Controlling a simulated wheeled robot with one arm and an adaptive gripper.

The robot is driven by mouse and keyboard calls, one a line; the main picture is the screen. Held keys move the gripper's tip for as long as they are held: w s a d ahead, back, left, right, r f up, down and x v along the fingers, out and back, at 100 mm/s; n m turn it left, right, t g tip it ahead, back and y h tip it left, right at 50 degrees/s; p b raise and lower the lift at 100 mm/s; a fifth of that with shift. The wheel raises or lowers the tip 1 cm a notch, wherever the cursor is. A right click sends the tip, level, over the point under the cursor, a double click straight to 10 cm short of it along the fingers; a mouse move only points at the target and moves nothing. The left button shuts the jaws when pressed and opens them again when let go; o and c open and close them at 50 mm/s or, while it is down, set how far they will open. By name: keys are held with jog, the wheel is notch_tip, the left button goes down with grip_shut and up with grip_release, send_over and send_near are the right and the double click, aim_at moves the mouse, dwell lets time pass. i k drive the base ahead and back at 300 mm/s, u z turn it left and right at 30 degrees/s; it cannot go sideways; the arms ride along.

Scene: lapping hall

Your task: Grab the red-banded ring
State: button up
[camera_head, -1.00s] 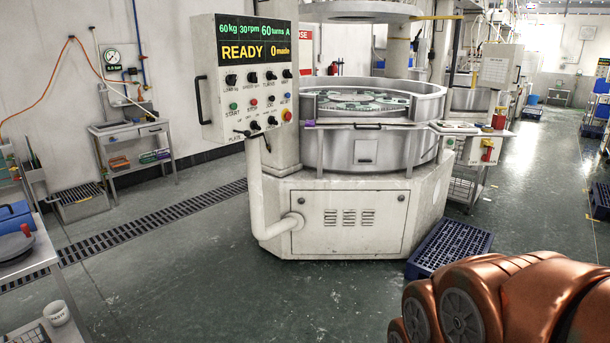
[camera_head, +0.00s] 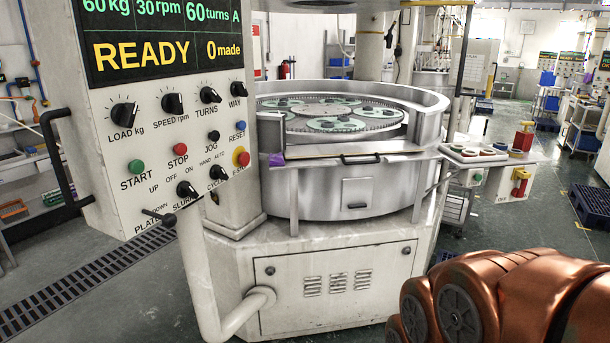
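The lapping machine (camera_head: 350,185) stands ahead, with several pale discs on its round toothed plate (camera_head: 330,112). A side shelf (camera_head: 490,160) on its right holds several small round pieces with coloured tops or edges. They are too small for me to tell whether one is the red-banded ring. I cannot pick out that ring for certain anywhere in view. My gripper is not in view; only a copper-coloured part of my arm shows at the lower right.
The control panel (camera_head: 170,100) on its bent pipe stands close at the left and reads READY, 0 made. A red and yellow object (camera_head: 523,137) stands at the shelf's right end. A blue pallet (camera_head: 590,205) lies at the far right. Green floor (camera_head: 540,228) is open right of the machine.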

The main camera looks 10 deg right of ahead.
aim_at(464, 154)
jog(key=z, duration=0.3)
jog(key=i, duration=2)
jog(key=z, duration=0.25)
